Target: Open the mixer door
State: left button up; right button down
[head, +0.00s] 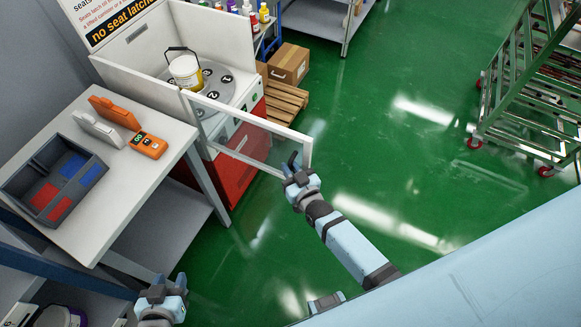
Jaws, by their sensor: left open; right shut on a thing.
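The mixer (240,135) is a white-walled cabinet with a red base, at the upper left of the head view. Its door (255,138), a clear pane in a white frame, stands swung out from the front, and the turntable inside shows. A white bucket (186,72) with a dark handle stands on the numbered turntable (228,92). My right gripper (293,163) is shut on the door at its free right end; the fingers partly hide the exact grip. My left gripper (168,284) is open and empty, low in front of the workbench.
The white workbench (85,238) at left holds a divided tray (50,175), a grey device (97,128), and orange devices (148,145). The green floor between is clear.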

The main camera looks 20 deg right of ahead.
jog(key=shift+s+a, duration=0.2)
jog(key=shift+a, duration=0.15)
jog(key=c, duration=1.1)
grip_release()
jog(key=shift+c, duration=0.2)
jog(key=shift+s, duration=0.1)
